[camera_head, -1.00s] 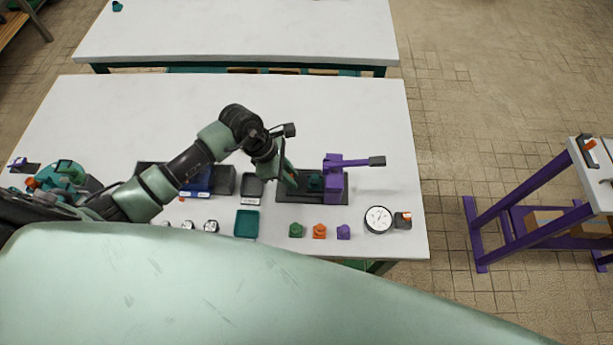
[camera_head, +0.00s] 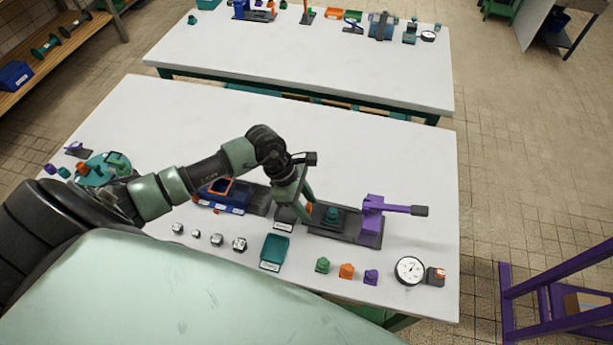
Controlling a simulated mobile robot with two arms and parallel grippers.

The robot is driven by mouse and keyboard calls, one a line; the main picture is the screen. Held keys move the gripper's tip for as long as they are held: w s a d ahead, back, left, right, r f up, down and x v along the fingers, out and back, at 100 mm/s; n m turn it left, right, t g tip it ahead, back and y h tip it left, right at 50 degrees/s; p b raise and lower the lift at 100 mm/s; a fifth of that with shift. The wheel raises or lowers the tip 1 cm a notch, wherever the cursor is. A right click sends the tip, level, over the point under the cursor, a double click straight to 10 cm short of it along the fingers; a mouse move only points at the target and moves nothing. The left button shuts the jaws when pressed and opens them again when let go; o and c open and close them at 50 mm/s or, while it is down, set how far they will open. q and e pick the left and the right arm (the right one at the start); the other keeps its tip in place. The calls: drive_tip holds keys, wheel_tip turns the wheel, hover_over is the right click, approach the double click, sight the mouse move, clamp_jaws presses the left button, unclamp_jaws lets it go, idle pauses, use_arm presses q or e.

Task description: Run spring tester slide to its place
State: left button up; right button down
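The spring tester stands on the near table. It has a dark base (camera_head: 350,236), a purple upright (camera_head: 371,228) and a purple lever (camera_head: 395,207) with a dark grip pointing right. A teal block (camera_head: 333,215), seemingly the slide, sits on the base left of the upright, with a gap between them. My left gripper (camera_head: 303,207) points down at the left end of the base, beside a small orange part. The arm and gripper body hide the fingertips, so I cannot tell whether it touches anything. My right gripper is not in view.
A teal tray (camera_head: 274,252), green, orange and purple knobs (camera_head: 346,271) and a round dial gauge (camera_head: 410,270) stand along the front edge. The table behind the tester is clear.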

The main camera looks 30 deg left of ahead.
use_arm(q)
drive_tip(key=b+v, duration=0.2)
drive_tip(key=v, duration=0.5)
drive_tip(key=shift+a+r, duration=0.2)
drive_tip(key=shift+r, duration=0.15)
drive_tip(key=shift+s, duration=0.15)
